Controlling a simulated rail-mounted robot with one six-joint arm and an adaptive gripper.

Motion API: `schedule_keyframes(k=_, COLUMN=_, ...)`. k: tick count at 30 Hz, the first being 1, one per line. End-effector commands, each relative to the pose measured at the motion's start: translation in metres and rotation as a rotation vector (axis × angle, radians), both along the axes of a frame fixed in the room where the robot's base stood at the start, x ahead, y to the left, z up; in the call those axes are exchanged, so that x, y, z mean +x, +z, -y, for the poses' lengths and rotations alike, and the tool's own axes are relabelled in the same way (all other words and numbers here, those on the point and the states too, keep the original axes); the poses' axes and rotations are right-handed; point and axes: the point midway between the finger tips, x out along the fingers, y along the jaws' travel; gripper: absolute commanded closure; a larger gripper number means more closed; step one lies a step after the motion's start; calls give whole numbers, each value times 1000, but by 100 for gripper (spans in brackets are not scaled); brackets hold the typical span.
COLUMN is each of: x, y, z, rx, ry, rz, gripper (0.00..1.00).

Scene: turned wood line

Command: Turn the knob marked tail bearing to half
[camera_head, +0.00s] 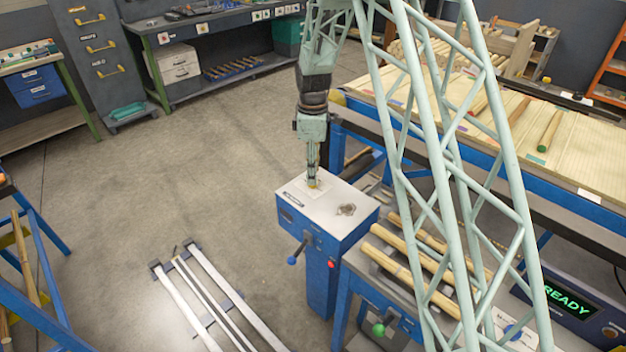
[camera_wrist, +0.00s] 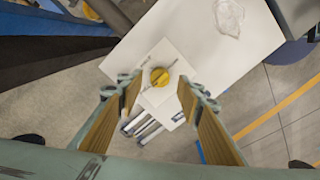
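A small yellow knob (camera_wrist: 159,76) sits on a pale square plate (camera_wrist: 166,62) on the white top of a blue cabinet. In the head view the knob (camera_head: 313,184) shows just under my gripper (camera_head: 313,172), which points straight down at it. In the wrist view my gripper (camera_wrist: 156,103) has its two wood-coloured finger pads apart, with the knob between and beyond them. No contact with the knob shows. The knob's marking and its setting are too small to read.
The blue cabinet (camera_head: 306,226) carries a clear crumpled-looking object (camera_head: 346,210) on its top and a blue-ended lever (camera_head: 299,250) on its front. A bench with wooden rods (camera_head: 411,258) and a READY display (camera_head: 568,300) stand to the right. Open floor (camera_head: 200,170) lies left.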

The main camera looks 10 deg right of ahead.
Motion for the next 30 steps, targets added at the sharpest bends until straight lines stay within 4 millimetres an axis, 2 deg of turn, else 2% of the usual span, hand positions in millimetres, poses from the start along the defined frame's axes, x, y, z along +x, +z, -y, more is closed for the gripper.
schedule_keyframes(k=3, x=0, y=-14, z=0, rx=0, ry=0, rz=-1, gripper=66)
schedule_keyframes(k=9, x=0, y=-27, z=0, rx=0, ry=0, rz=0, gripper=66)
schedule_keyframes(k=22, x=0, y=-31, z=0, rx=0, ry=0, rz=1, gripper=66)
schedule_keyframes(k=30, x=0, y=-31, z=0, rx=0, ry=0, rz=1, gripper=91)
